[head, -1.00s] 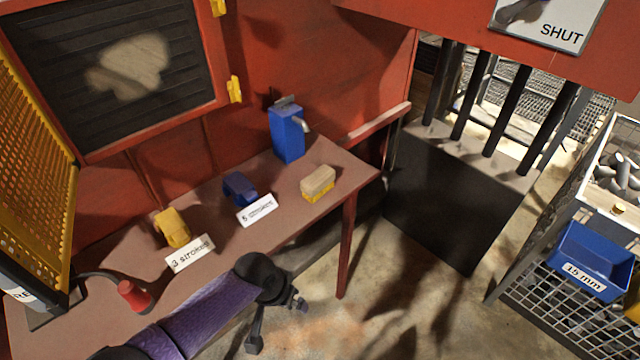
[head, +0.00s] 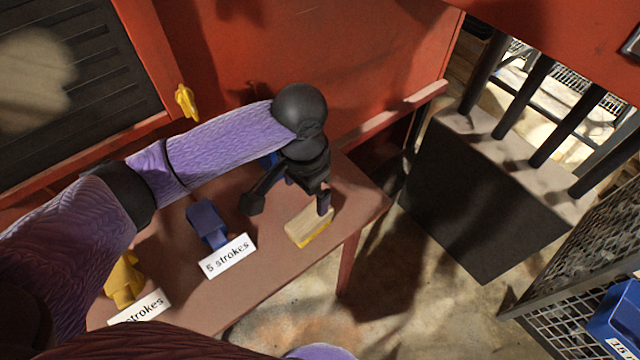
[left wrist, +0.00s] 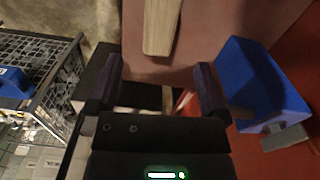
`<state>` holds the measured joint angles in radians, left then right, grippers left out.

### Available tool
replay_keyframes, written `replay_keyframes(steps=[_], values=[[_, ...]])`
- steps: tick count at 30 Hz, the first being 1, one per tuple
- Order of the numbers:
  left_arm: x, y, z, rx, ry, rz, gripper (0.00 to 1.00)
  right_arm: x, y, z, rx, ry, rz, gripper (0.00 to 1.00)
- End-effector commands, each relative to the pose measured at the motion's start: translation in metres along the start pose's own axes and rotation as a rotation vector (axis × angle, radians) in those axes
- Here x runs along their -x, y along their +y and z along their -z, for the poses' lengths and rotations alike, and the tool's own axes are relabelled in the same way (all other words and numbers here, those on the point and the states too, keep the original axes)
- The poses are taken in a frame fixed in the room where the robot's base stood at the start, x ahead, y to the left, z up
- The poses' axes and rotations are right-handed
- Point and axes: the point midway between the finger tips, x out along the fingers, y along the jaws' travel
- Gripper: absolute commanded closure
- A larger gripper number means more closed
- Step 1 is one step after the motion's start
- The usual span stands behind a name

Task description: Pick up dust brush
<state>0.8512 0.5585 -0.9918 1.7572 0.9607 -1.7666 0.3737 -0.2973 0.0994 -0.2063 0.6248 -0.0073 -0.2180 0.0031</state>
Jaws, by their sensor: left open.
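The dust brush (head: 308,228), a pale wooden block with a yellow lower part, lies on the right end of the reddish table (head: 270,285). My left gripper (head: 288,203) is open and empty just behind and above it, fingers pointing down, with one finger overlapping the brush's far right corner in the picture. In the left wrist view the brush (left wrist: 160,25) shows as a wooden strip at the top, ahead of and between the open fingers (left wrist: 156,88). I cannot tell whether a finger touches it. My right gripper is not in view.
A blue box with a spout (left wrist: 258,85) stands close beside my left gripper, mostly hidden in the head view. A dark blue object (head: 207,222) and a "5 strokes" card (head: 228,257) are left of the brush. A yellow object (head: 123,280) is farther left. A red wall rises behind.

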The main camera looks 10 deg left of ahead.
Motion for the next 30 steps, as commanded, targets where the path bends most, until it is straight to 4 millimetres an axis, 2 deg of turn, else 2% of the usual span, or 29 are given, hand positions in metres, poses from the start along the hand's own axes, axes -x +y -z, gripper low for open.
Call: replay_keyframes(steps=[16, 18, 23, 30], values=[[-0.098, -0.004, 0.01, 0.002, -0.003, 0.0, 0.0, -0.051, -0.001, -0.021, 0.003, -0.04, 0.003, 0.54], [-0.102, -0.004, 0.009, 0.001, -0.002, 0.0, 0.0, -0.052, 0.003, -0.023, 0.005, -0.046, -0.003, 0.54], [-0.099, -0.004, 0.01, 0.001, 0.001, 0.001, 0.0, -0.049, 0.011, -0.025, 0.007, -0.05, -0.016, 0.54], [-0.099, -0.004, 0.01, 0.001, 0.001, 0.001, 0.51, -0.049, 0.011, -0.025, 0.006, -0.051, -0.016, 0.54]])
